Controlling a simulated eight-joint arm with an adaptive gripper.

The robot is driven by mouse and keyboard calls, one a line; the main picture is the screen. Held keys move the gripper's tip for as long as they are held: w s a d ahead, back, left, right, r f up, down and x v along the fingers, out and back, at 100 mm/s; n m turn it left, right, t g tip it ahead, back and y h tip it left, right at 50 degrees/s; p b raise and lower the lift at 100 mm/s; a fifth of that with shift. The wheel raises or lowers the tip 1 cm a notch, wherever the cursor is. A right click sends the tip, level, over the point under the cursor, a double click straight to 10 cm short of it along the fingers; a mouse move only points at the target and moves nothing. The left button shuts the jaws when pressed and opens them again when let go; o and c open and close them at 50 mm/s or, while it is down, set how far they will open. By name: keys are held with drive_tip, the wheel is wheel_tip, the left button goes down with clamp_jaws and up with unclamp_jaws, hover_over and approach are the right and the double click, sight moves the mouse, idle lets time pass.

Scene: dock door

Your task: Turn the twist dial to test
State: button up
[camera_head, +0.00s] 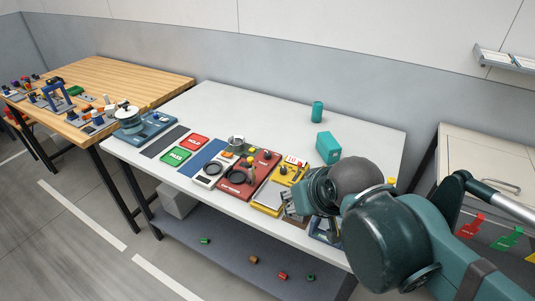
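My gripper (294,213) is at the front right of the white table (275,112), low over the yellow panel's right side, with my dark teal arm reaching in from the lower right. Its fingers are small and partly covered by my wrist, so I cannot see whether they are apart. No dial marked "test" can be read. Round knob-like parts show on the white panel (201,183) and the red panel (233,189). A blue-grey device (325,236) below my wrist is mostly hidden. Another blue device with a pale round wheel (128,112) stands at the table's left end.
Red (194,142) and green (175,157) plates lie left of the panels. A wooden table (120,76) with many small items is at far left. The white table's back is mostly clear.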

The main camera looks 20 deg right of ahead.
drive_tip(key=w+r+n+g+p, duration=0.2)
drive_tip(key=w+r+p, duration=0.25)
drive_tip(key=w, duration=0.45)
drive_tip(key=n+g+p, duration=0.5)
drive_tip(key=n+p, duration=0.2)
drive_tip(key=p, duration=0.4)
hover_over(268, 153)
drive_tip(key=shift+f, duration=5.55)
drive_tip(key=shift+f, duration=0.1)
drive_tip(key=shift+f, duration=3.8)
